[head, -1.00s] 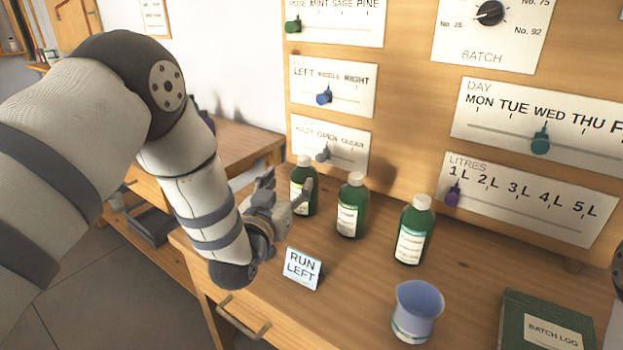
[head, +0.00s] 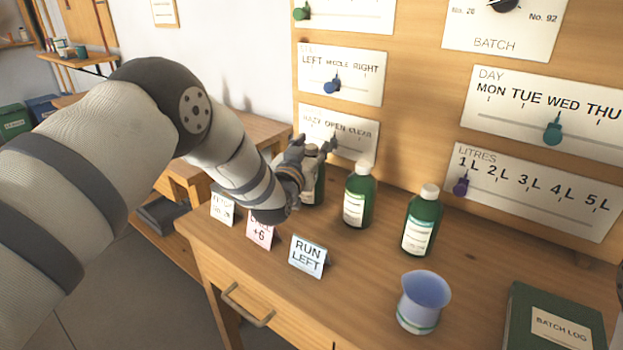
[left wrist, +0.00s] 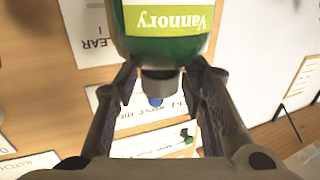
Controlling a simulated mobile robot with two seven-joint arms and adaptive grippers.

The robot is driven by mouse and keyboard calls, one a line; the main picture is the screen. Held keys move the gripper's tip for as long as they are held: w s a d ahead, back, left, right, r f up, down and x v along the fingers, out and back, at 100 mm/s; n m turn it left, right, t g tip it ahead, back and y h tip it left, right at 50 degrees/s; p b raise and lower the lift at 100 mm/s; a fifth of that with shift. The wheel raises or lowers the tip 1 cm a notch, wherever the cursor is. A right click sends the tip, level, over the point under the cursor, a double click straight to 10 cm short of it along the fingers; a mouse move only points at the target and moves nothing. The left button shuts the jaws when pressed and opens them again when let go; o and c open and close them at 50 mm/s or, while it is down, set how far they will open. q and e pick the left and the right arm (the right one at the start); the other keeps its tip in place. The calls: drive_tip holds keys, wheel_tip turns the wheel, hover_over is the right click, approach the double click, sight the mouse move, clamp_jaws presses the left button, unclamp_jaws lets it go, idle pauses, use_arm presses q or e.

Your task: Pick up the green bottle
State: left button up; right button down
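The leftmost green bottle (head: 317,190) is partly hidden behind my left gripper (head: 315,148). The middle bottle (head: 359,196) and the right bottle (head: 422,222) are clear of it. In the left wrist view, a green bottle (left wrist: 160,48) with a "Vannory" label shows upside down. Its capped neck lies between the two fingers of my left gripper (left wrist: 162,78), with a gap visible on each side. The left gripper is open. My right gripper is out of view.
A blue cup (head: 423,302) and a green batch log book (head: 553,330) are at the front right. A "RUN LEFT" card (head: 308,257) and other small cards stand at the front left. The upright panel with sliders (head: 420,110) rises close behind the bottles.

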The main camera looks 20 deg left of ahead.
use_arm(q)
clamp_jaws()
drive_tip(key=shift+f, duration=0.1)
